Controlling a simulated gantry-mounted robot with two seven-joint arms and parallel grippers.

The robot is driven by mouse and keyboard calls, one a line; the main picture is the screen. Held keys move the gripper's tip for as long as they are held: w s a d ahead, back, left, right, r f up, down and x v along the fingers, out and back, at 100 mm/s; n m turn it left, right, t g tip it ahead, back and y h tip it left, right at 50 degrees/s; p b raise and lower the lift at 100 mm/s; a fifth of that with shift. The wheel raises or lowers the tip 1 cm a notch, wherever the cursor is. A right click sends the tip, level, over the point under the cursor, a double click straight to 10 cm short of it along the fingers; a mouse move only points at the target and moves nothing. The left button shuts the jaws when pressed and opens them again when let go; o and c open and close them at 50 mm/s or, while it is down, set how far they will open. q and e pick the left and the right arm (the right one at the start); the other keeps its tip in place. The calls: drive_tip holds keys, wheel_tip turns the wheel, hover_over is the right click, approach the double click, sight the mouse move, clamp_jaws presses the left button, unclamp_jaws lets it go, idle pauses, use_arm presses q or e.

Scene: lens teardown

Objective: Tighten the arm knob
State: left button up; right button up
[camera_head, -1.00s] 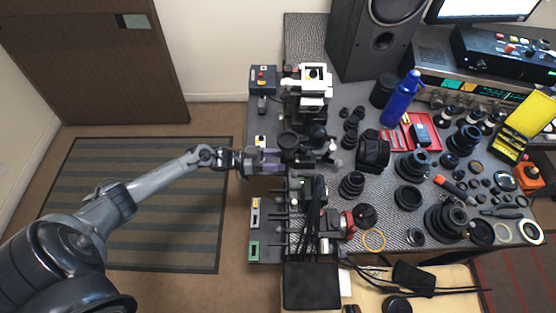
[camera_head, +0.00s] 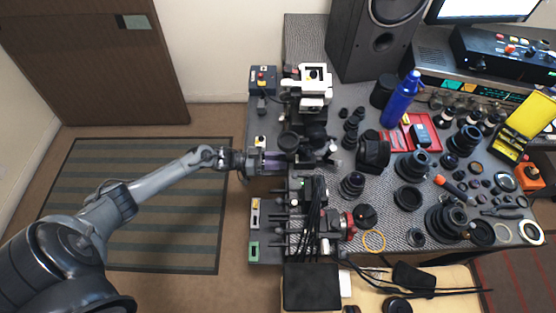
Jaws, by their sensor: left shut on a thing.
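My left gripper (camera_head: 275,161) reaches in from the left at the table's left edge, its fingers beside the dark fixture (camera_head: 308,140) with a round black top. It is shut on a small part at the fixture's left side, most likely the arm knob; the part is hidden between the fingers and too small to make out. The fixture stands upright among other black apparatus on the table's left side. My right gripper is not in view.
A white-topped device (camera_head: 308,82) stands behind the fixture, and black rods and cables (camera_head: 312,215) lie in front. Lenses and rings crowd the table to the right, with a blue bottle (camera_head: 400,98). The striped mat (camera_head: 150,205) on the floor is clear.

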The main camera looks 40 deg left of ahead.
use_arm(q)
drive_tip(key=shift+m, duration=0.4)
drive_tip(key=m+b, duration=0.4)
drive_tip(key=m, duration=1.2)
drive_tip(key=shift+f+m, duration=0.1)
drive_tip(key=shift+m, duration=0.3)
drive_tip(key=o, duration=1.1)
drive_tip(key=shift+c, duration=0.2)
